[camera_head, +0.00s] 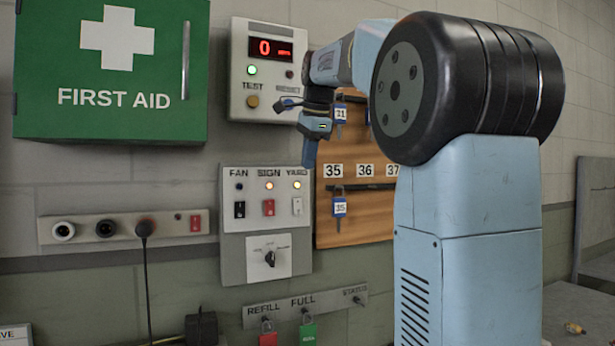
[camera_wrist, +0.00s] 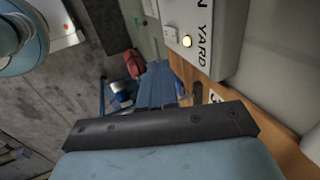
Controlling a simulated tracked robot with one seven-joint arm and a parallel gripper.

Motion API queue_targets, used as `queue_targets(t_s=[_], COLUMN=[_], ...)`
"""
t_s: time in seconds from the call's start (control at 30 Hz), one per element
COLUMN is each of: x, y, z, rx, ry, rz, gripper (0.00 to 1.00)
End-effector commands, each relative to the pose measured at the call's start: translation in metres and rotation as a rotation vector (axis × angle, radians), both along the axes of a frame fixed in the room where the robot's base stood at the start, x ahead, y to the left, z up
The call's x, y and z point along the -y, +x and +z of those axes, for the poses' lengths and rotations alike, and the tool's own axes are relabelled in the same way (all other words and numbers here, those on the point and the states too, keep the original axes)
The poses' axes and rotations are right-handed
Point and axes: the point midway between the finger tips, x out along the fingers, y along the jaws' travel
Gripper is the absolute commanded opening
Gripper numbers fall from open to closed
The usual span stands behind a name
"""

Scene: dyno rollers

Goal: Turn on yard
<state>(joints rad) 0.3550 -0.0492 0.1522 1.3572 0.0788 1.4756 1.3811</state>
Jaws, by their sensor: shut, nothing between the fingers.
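The switch panel (camera_head: 246,222) on the wall has labels FAN, SIGN and YARD. The white YARD switch (camera_head: 297,206) is at the right of the row and also shows in the wrist view (camera_wrist: 170,35). My gripper (camera_head: 309,162) is shut and empty. I cannot tell the gap to the wall.
The red SIGN switch (camera_head: 268,207) has a lit orange lamp; the black FAN switch (camera_head: 239,209) has a dark lamp. A rotary knob (camera_head: 270,258) sits below. A wooden key board (camera_head: 350,220) with hanging tags is right, and a display box (camera_head: 266,72) is above.

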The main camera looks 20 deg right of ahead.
Motion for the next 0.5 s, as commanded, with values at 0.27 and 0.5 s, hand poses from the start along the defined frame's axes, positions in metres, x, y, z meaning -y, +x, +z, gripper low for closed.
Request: queue_targets(t_s=[0.27, 0.5], x=[0.0, 0.0], y=[-0.003, -0.004], z=[0.024, 0.025], rx=[0.0, -0.001], ry=[0.0, 0.0], rz=[0.0, 0.0], gripper=[0.0, 0.0])
